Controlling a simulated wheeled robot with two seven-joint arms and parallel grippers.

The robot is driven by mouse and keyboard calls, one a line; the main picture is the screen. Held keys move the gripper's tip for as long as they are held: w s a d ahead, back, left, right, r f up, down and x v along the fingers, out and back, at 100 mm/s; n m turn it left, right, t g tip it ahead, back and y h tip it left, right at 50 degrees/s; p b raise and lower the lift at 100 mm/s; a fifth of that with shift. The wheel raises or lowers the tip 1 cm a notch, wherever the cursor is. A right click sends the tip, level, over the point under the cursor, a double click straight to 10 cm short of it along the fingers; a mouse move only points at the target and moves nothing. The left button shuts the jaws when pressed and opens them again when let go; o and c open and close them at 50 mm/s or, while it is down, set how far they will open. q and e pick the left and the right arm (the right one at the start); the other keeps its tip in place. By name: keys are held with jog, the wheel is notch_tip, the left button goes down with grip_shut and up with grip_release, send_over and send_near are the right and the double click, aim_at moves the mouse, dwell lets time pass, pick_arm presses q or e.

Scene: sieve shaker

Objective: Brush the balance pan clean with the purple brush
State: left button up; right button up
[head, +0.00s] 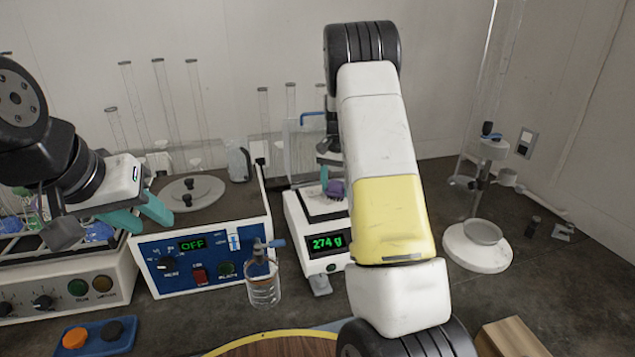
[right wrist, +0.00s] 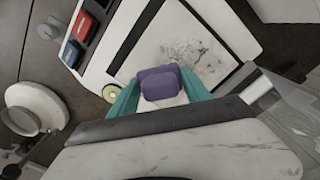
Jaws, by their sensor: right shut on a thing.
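The purple brush (right wrist: 160,84) is held between the teal fingers of my right gripper (right wrist: 152,95) in the right wrist view. It also shows as a small purple block in the head view (head: 335,188), partly behind my right arm. The balance (head: 307,233) reads 274 g. Its pale pan (right wrist: 150,52) lies under the brush, with a grey powdery smear (right wrist: 196,56) beside the brush. I cannot tell whether the brush touches the pan. My left gripper (head: 150,214) is empty, its teal fingers apart, above the left-hand devices.
A blue-fronted device showing OFF (head: 205,262) stands left of the balance, with a clear bottle (head: 262,285) in front. A stand with a round white base (head: 477,247) is at the right. A wooden block (head: 510,338) lies at the front right.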

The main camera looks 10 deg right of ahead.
jog(key=shift+d, duration=1.65)
jog(key=shift+w, duration=0.9)
jog(key=shift+s+a, duration=0.15)
jog(key=shift+a, duration=5.25)
jog(key=shift+w, duration=0.9)
jog(key=shift+w+d, duration=0.15)
jog(key=shift+d, duration=5.2)
jog(key=shift+r, duration=3.05)
